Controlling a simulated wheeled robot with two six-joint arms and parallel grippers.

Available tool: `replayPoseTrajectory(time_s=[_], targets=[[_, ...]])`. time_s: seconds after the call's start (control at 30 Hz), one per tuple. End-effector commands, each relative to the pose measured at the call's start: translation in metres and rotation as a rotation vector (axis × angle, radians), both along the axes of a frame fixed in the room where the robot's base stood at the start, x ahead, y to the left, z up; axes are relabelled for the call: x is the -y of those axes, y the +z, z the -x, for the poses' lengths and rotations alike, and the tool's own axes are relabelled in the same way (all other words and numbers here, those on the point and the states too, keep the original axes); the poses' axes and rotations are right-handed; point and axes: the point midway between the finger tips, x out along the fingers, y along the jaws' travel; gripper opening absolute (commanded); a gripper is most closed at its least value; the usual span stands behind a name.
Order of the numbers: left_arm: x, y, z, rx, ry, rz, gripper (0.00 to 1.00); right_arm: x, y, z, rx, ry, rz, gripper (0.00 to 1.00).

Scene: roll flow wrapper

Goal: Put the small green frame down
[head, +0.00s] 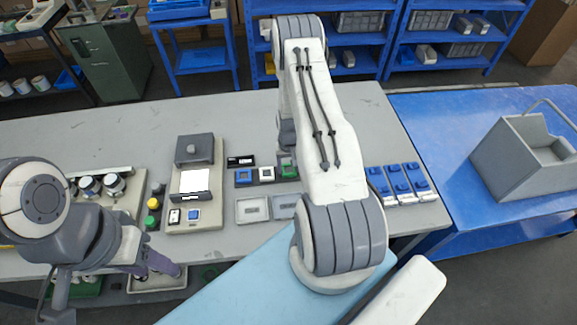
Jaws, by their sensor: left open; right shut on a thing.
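The small green frame (288,171) shows just left of my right forearm, at the right end of a short row of small square frames on the grey bench (120,135). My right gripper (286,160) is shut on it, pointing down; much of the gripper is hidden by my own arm. Whether the frame touches the bench I cannot tell. My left gripper (155,268) is open and empty near the bench's front edge, at the lower left.
A blue frame (243,177) and a white-centred frame (267,174) lie left of the green one. Two shallow trays, light (252,209) and grey (284,206), lie in front. A device with a white screen (195,181) stands left; blue-topped blocks (397,180) sit right.

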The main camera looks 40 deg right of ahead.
Motion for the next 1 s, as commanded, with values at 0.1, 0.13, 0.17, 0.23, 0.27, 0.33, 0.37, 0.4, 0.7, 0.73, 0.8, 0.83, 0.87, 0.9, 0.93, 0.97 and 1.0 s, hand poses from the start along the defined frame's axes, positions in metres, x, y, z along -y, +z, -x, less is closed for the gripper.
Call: replayPoseTrajectory(time_s=[0.1, 0.13, 0.17, 0.23, 0.27, 0.33, 0.37, 0.4, 0.7, 0.73, 0.8, 0.83, 0.87, 0.9, 0.93, 0.97, 1.0], targets=[[0.0, -0.001, 0.0, 0.0, 0.0, 0.0, 0.5, 0.0, 0.0, 0.0, 0.0, 0.0, 0.0, 0.11], [0.0, -0.001, 0.0, 0.0, 0.0, 0.0, 0.5, 0.0, -0.001, 0.0, 0.0, 0.0, 0.0, 0.11], [0.0, -0.002, 0.0, 0.0, 0.0, 0.0, 0.5, 0.0, -0.002, 0.0, 0.0, 0.0, 0.0, 0.11], [0.0, -0.005, 0.0, 0.0, 0.001, 0.0, 0.5, 0.0, -0.005, 0.0, 0.0, 0.0, 0.0, 0.11], [0.0, -0.005, 0.0, 0.0, 0.001, 0.0, 0.5, 0.0, -0.004, 0.0, 0.0, 0.0, 0.0, 0.67], [0.0, -0.004, 0.0, 0.0, 0.001, 0.0, 0.5, 0.0, -0.003, 0.0, 0.0, 0.0, 0.0, 0.94], [0.0, -0.004, 0.0, 0.0, 0.001, 0.0, 0.5, 0.0, -0.003, 0.0, 0.0, 0.0, 0.0, 0.94], [0.0, -0.004, 0.0, 0.0, 0.001, 0.0, 0.5, 0.0, -0.003, 0.0, 0.0, 0.0, 0.0, 0.94], [0.0, 0.0, 0.0, 0.0, 0.001, 0.0, 0.5, 0.0, 0.0, 0.0, 0.0, 0.0, 0.0, 0.94], [0.0, 0.002, 0.0, 0.0, 0.0, 0.0, 0.5, 0.0, 0.002, 0.0, 0.0, 0.0, 0.0, 0.94], [0.0, -0.003, 0.0, 0.0, 0.0, 0.0, 0.5, 0.001, 0.006, -0.001, 0.002, 0.0, 0.001, 0.94], [0.0, -0.004, 0.0, 0.0, 0.0, 0.0, 0.5, 0.001, 0.01, -0.001, 0.003, 0.0, 0.002, 0.94], [0.0, -0.005, 0.0, 0.0, 0.001, 0.0, 0.5, 0.001, 0.014, -0.001, 0.003, 0.0, 0.002, 0.94], [0.0, -0.007, 0.0, 0.0, 0.001, 0.0, 0.5, 0.001, 0.021, -0.001, 0.003, 0.0, 0.002, 0.94], [0.0, -0.009, 0.0, 0.0, 0.001, 0.0, 0.5, 0.001, 0.027, -0.001, 0.003, 0.0, 0.002, 0.94], [0.0, -0.01, 0.0, 0.0, 0.002, 0.0, 0.5, 0.001, 0.032, -0.001, 0.004, 0.0, 0.003, 0.94], [0.0, -0.013, 0.0, 0.0, 0.002, 0.0, 0.5, 0.001, 0.041, -0.001, 0.003, 0.0, 0.002, 0.94]])
